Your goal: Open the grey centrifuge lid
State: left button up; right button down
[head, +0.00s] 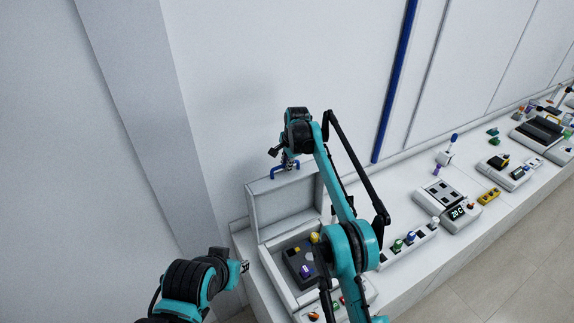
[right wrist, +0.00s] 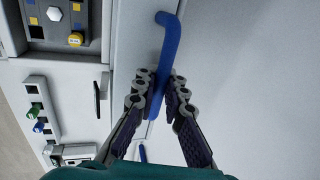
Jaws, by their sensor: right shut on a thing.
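The grey centrifuge (head: 272,268) stands on the bench in the head view, and its lid (head: 284,205) is raised, standing roughly upright at the back. Its dark inside with coloured round and square parts shows below the lid. The blue handle (right wrist: 168,40) is on the lid's upper edge. My right gripper (right wrist: 158,98) is shut on the blue handle; in the head view it is small above the lid, partly hidden by its wrist. My left gripper (head: 243,267) is at the centrifuge's left side, clear of the lid; its fingers are too small to read.
A rack with coloured caps (head: 408,245) stands right of the centrifuge. Further right are a device with a green display (head: 457,212), a yellow rack (head: 488,196) and several other instruments. A wall (head: 240,90) rises close behind the lid.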

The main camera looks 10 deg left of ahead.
jog(key=shift+w+a+r, duration=0.1)
jog(key=shift+r, duration=0.05)
jog(key=c, duration=1.6)
grip_release()
jog(key=shift+w+a, duration=0.2)
jog(key=shift+s+d, duration=0.1)
jog(key=shift+d, duration=0.05)
jog(key=v, duration=0.7)
jog(key=shift+r, duration=0.1)
